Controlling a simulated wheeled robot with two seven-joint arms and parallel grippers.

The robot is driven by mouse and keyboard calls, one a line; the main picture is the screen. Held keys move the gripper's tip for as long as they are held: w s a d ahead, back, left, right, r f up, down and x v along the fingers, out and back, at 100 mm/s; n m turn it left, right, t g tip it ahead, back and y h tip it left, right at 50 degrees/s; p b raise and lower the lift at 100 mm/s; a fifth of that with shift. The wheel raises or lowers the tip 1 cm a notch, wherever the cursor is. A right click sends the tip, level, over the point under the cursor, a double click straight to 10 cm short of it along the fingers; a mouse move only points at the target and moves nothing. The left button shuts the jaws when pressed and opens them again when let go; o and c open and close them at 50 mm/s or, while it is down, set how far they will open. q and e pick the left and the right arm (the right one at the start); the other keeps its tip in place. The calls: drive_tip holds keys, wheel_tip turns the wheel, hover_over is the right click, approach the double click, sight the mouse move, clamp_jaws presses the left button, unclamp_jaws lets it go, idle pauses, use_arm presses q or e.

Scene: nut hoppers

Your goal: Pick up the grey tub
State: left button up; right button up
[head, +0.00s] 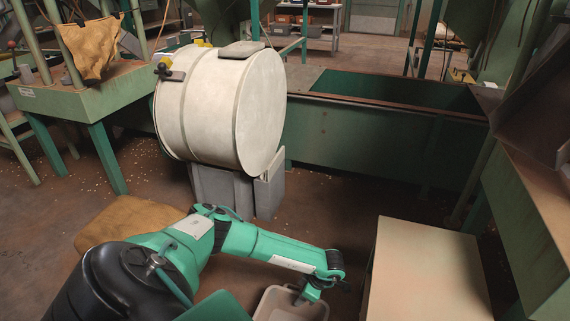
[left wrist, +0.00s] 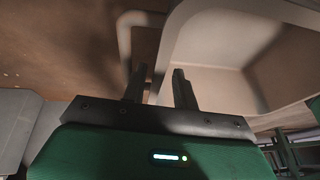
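The grey tub (head: 271,303) stands low at the bottom edge of the head view, partly cut off by the frame. In the left wrist view the tub (left wrist: 192,42) fills the upper right, with its rounded rim and a curved bar at its side. My left gripper (head: 301,299) is over the tub's rim, pointing down. In the left wrist view its two fingers (left wrist: 160,70) stand apart, with the rim edge running up between them. I cannot see contact between fingers and rim. My right gripper is in neither view.
A pale flat-topped box (head: 425,265) stands just right of the tub. A tan sack (head: 125,222) lies on the floor at left. A green trough (head: 375,135) runs behind.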

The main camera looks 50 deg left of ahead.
use_arm(q)
drive_tip(key=b+x, duration=0.2)
drive_tip(key=x, duration=0.2)
drive_tip(key=shift+s+f+b, duration=0.1)
drive_tip(key=shift+f+b, duration=0.15)
drive_tip(key=shift+b, duration=0.15)
clamp_jaws()
drive_tip(key=shift+r, duration=0.1)
idle(1.0)
